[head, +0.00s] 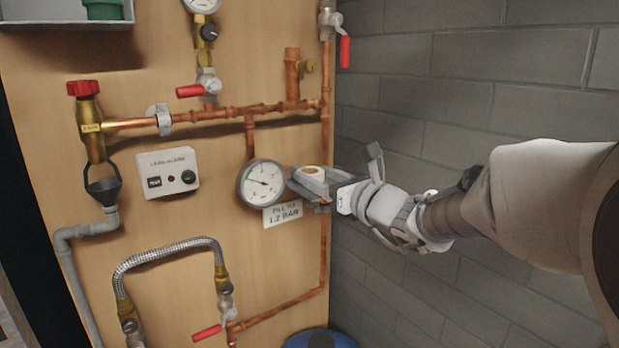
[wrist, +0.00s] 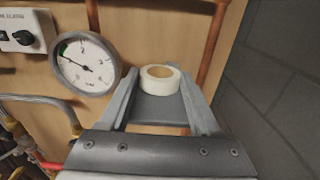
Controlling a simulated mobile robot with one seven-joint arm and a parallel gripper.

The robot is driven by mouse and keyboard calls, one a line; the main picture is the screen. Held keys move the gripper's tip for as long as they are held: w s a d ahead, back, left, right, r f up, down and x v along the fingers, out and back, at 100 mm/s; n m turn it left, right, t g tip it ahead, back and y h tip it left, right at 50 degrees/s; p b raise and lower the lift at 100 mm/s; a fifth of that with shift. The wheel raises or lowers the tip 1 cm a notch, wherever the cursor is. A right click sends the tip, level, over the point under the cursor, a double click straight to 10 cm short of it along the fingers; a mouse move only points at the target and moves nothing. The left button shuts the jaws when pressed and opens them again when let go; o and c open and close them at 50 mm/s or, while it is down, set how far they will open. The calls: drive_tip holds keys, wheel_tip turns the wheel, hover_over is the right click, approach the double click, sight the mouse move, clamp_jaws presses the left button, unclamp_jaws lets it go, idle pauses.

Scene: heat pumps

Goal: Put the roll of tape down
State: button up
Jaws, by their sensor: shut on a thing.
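The roll of tape (wrist: 160,72) is pale cream with a tan inner ring. It lies flat between the fingertips of my gripper (wrist: 158,80) in the wrist view, and my gripper is shut on it. In the head view the roll of tape (head: 313,169) shows small at the tip of my gripper (head: 310,178), in front of the wooden board, right of the pressure gauge. A dark grey flat surface shows below the roll between the fingers; I cannot tell whether the roll touches it.
The round gauge (head: 262,183) and a "fill to 1.2 bar" label (head: 283,213) are close left of my gripper. A vertical copper pipe (head: 326,120) runs just behind it. A grey block wall (head: 480,110) stands to the right. A leak alarm box (head: 167,172) is farther left.

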drive_tip(key=shift+f, duration=0.15)
drive_tip(key=o, duration=1.3)
